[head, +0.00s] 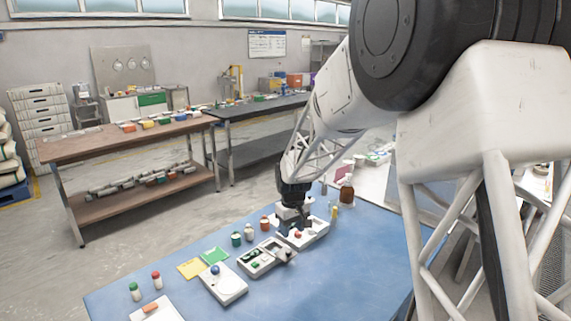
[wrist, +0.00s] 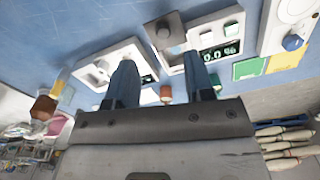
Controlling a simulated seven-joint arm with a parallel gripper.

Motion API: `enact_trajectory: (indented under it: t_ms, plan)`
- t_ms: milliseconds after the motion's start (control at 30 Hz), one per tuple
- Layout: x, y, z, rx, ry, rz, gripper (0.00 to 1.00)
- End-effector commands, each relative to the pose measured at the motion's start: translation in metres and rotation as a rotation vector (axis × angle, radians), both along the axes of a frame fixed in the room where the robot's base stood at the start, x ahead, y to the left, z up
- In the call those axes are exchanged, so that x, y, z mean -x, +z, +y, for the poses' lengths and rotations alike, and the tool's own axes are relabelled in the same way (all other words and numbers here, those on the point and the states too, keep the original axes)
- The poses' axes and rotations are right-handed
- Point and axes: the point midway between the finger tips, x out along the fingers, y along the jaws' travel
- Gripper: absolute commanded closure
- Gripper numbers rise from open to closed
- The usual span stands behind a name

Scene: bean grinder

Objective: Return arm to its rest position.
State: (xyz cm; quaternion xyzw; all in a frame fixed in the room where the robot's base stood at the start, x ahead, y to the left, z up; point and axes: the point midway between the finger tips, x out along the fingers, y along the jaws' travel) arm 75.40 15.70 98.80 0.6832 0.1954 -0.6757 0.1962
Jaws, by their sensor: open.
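My gripper (head: 291,222) points down over the blue table (head: 340,275), just at or above the white devices near the table's far edge. In the wrist view my gripper (wrist: 160,60) shows two dark fingers spread apart, with nothing held between them. One white device (head: 312,232) lies right by the fingers; the gripper partly hides it. Whether the fingers touch either device, I cannot tell.
Small bottles (head: 249,232) stand behind the devices, and a brown bottle (head: 346,191) stands to the right. A white box with a blue knob (head: 223,284) and yellow and green cards (head: 214,256) lie left. A wooden workbench (head: 130,141) stands farther back. The table's front right is clear.

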Motion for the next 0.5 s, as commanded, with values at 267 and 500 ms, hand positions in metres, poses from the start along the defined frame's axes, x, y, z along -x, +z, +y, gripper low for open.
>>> enact_trajectory:
  t_ms: [267, 500]
  plan:
    - [0.046, 0.048, -0.030, -0.006, -0.072, -0.029, 0.52]
    - [0.096, 0.085, -0.057, -0.012, -0.141, -0.056, 0.52]
